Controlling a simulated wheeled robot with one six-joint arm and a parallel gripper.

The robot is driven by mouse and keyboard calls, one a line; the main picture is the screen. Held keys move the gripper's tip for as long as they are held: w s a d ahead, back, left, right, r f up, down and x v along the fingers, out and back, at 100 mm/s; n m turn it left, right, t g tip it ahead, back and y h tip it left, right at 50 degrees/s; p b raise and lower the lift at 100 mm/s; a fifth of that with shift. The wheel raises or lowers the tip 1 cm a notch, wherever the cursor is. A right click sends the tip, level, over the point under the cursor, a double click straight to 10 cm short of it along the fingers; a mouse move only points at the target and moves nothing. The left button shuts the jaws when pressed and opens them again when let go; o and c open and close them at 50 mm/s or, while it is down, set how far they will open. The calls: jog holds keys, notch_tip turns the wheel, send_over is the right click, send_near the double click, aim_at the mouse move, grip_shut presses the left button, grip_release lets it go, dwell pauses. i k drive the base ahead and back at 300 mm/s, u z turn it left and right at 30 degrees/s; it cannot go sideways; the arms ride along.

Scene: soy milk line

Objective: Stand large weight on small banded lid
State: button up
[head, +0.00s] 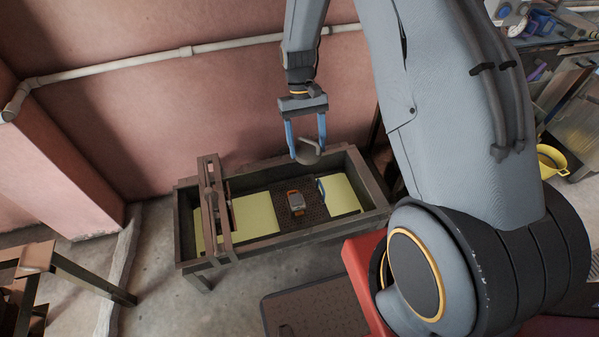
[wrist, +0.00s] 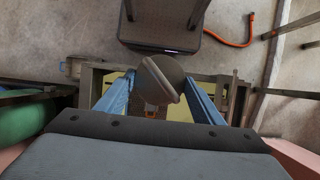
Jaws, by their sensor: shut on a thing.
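My gripper (head: 307,150) is shut on a dark grey, rounded weight (head: 307,156), held in the air above the trough. In the wrist view the weight (wrist: 168,82) sits between the two blue fingers and looks tilted, with a raised rim across it. A small grey lid with an orange band (head: 296,202) lies below on a dark mesh section in the middle of the trough. In the wrist view the weight hides most of that spot; only a little orange shows beneath it.
The dark-framed trough (head: 300,238) holds pale yellow sheets (head: 255,215) on both sides of the mesh. A blue-edged piece (head: 321,190) stands right of the lid. A wooden crossframe (head: 213,205) rises over the trough's left part. A pink wall stands behind.

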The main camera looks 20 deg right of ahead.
aim_at(297, 197)
jog(key=z, duration=0.55)
jog(key=k, duration=1.25)
jog(key=u, duration=0.1)
jog(key=i, duration=0.5)
jog(key=u, duration=0.65)
jog(key=i, duration=1.1)
jog(key=z, duration=0.55)
